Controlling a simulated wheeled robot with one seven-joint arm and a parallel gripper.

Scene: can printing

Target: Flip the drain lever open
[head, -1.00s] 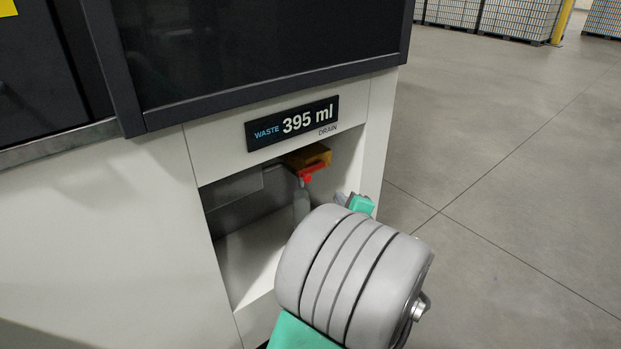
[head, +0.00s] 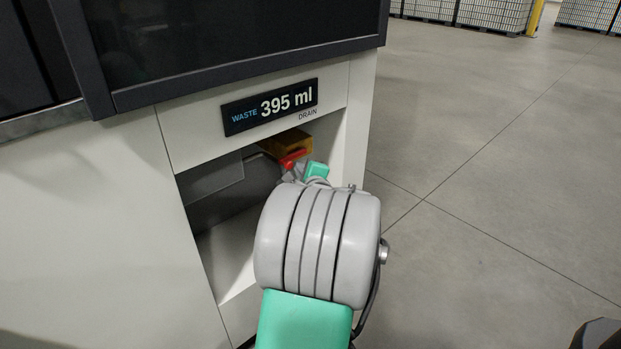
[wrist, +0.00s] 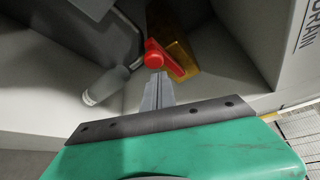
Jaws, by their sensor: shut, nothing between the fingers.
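The red drain lever (head: 292,157) sits under the brass-coloured valve block (head: 297,141) inside the open recess of the machine, below the DRAIN label. In the wrist view the red lever (wrist: 164,59) has a round hub, with its arm slanting down to the right beside the yellowish valve block (wrist: 179,54). My gripper (wrist: 157,78) is shut and empty. Its grey fingertips are right at the red hub; I cannot tell whether they touch it. In the head view my gripper (head: 294,170) reaches into the recess, and my arm hides its lower part.
A grey cylindrical nozzle or tube (wrist: 106,86) lies left of the fingers in the wrist view. A grey box (head: 211,188) fills the recess's left side. The white right wall (head: 355,125) stands close to my gripper. Open floor lies to the right.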

